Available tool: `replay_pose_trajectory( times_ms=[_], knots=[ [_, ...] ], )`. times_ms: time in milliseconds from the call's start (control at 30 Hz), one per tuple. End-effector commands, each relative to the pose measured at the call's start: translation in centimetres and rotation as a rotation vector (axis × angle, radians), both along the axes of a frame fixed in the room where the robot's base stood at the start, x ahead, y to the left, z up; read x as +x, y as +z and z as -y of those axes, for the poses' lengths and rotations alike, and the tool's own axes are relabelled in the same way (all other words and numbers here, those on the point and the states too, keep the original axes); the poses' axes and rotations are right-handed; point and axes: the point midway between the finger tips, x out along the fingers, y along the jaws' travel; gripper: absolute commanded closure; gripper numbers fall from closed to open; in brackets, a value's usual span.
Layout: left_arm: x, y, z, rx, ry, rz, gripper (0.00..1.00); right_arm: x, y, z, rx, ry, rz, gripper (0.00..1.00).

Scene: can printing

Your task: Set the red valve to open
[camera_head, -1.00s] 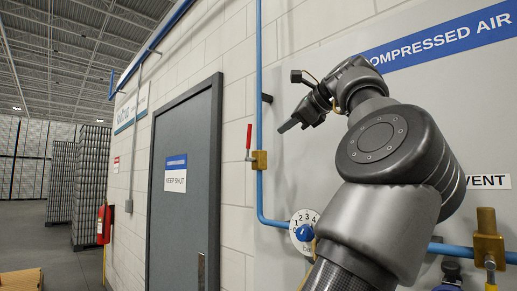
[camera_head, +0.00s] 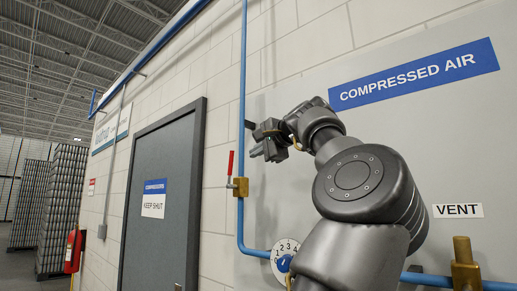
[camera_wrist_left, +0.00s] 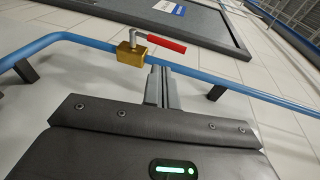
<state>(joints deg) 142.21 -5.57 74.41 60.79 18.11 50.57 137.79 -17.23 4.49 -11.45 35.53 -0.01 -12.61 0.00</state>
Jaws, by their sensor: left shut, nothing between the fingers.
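The red valve handle (camera_head: 230,163) stands upright above its brass body (camera_head: 240,187), roughly in line with the vertical blue pipe (camera_head: 242,100). In the left wrist view the red handle (camera_wrist_left: 166,43) and brass body (camera_wrist_left: 131,54) lie just beyond my fingertips, and the handle runs along the pipe. My left gripper (camera_head: 257,152) is to the right of the handle at about its height. Its fingers (camera_wrist_left: 160,74) are shut and empty, and appear apart from the handle. My right gripper is not in view.
A numbered dial with a blue knob (camera_head: 284,262) sits below right on the pipe. A grey door (camera_head: 160,190) stands left, with a red fire extinguisher (camera_head: 74,250) beyond. A brass fitting (camera_head: 464,265) is at lower right. "COMPRESSED AIR" sign (camera_head: 414,74) hangs above.

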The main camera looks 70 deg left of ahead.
Motion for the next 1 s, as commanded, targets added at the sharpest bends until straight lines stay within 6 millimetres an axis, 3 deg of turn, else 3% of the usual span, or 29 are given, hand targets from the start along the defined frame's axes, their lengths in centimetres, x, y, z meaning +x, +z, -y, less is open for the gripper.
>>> replay_pose_trajectory(
  times_ms=[200, 500, 1000],
  knots=[
    [-1.1, -0.7, -4.6, -0.004, 0.003, -0.002, 1.0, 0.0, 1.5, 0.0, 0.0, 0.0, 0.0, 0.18],
    [-2.0, -0.6, -8.8, -0.002, 0.0, -0.001, 1.0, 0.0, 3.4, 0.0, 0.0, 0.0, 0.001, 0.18],
    [-2.2, -0.8, -9.9, -0.001, -0.001, 0.0, 1.0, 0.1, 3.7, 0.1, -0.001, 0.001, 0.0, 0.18]
  ],
)
